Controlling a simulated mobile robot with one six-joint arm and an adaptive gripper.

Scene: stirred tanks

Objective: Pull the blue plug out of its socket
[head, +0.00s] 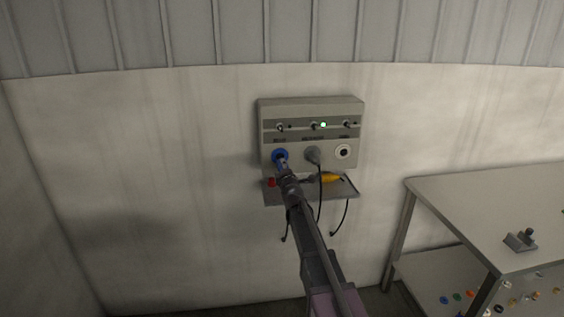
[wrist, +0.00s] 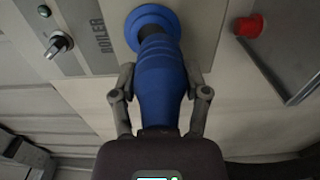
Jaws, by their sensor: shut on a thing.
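The blue plug (wrist: 160,80) fills the middle of the wrist view, its front end at the blue round socket (wrist: 152,18) beside the label BOILER. My gripper (wrist: 160,90) has one finger on each side of the plug's body and is shut on it. In the head view the blue socket (head: 280,155) is at the left of the grey panel (head: 310,108), and my gripper (head: 285,172) reaches up to it from below. The plug is mostly hidden there. I cannot tell how deep the plug sits in the socket.
A grey plug (head: 313,156) sits in the middle socket, and the right socket (head: 344,152) is empty. A small shelf (head: 345,188) below holds a yellow plug (head: 330,178) and a red piece (head: 271,182). Cables hang below. A table (head: 480,210) stands at the right.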

